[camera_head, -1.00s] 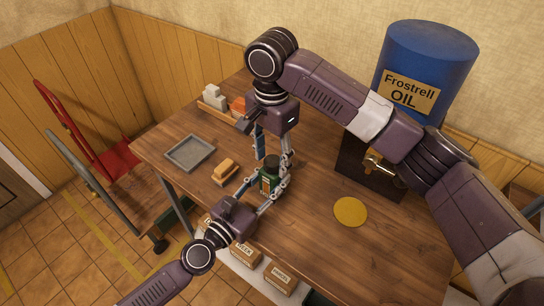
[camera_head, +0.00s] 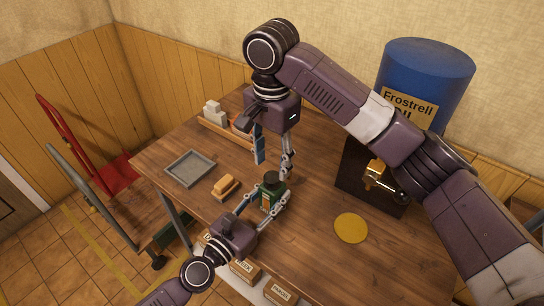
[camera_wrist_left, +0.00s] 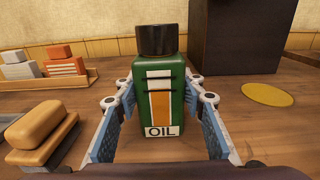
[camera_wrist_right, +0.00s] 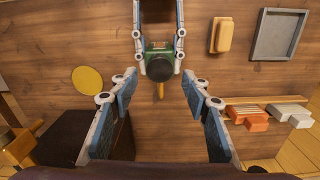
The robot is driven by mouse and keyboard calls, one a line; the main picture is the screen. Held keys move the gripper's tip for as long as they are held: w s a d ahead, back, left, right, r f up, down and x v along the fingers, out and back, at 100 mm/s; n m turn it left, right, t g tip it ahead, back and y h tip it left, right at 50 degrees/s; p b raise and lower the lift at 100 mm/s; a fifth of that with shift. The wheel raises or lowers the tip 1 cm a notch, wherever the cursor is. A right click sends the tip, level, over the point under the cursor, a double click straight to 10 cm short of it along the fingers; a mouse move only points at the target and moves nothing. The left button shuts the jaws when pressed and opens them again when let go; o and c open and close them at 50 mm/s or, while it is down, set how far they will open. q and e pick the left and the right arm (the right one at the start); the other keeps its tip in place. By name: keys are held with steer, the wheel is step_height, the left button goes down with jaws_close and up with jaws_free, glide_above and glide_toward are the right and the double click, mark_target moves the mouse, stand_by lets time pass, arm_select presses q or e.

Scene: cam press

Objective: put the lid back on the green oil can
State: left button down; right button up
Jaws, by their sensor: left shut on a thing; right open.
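The green oil can (camera_wrist_left: 160,100) stands upright, with an orange stripe and an OIL label. The black lid (camera_wrist_left: 156,40) sits on its top, level, with no gap that I can make out. The can also shows in the head view (camera_head: 268,199), and the lid shows from above in the right wrist view (camera_wrist_right: 159,69). My left gripper (camera_head: 266,202) is shut on the can's sides, low over the table. My right gripper (camera_head: 274,167) is open and empty above the lid, pointing down, its fingers apart and clear of it.
A wooden brush or block (camera_head: 225,187) and a grey tray (camera_head: 190,168) lie left of the can. A yellow disc (camera_head: 351,228) lies to the right, near a dark box (camera_head: 352,177) with a brass fitting. A blue oil drum (camera_head: 428,75) stands behind.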

steer(key=n, duration=0.4)
steer(key=shift+r+n, duration=0.2)
steer(key=shift+n, duration=0.1)
steer(key=n, duration=0.5)
steer(key=shift+r+n, duration=0.2)
steer(key=shift+n, duration=0.1)
steer(key=n, duration=0.5)
steer(key=shift+r+n, duration=0.2)
steer(key=shift+n, duration=0.1)
steer(key=n, duration=0.5)
steer(key=shift+r+n, duration=0.2)
steer(key=shift+n, duration=0.1)
steer(key=n, duration=0.5)
steer(key=shift+w+r, duration=0.1)
steer(key=shift+r, duration=0.1)
steer(key=n, duration=0.6)
steer(key=shift+r, duration=0.15)
steer(key=n, duration=0.5)
steer(key=shift+r, duration=0.2)
steer(key=n, duration=0.4)
steer(key=shift+d+r, duration=0.1)
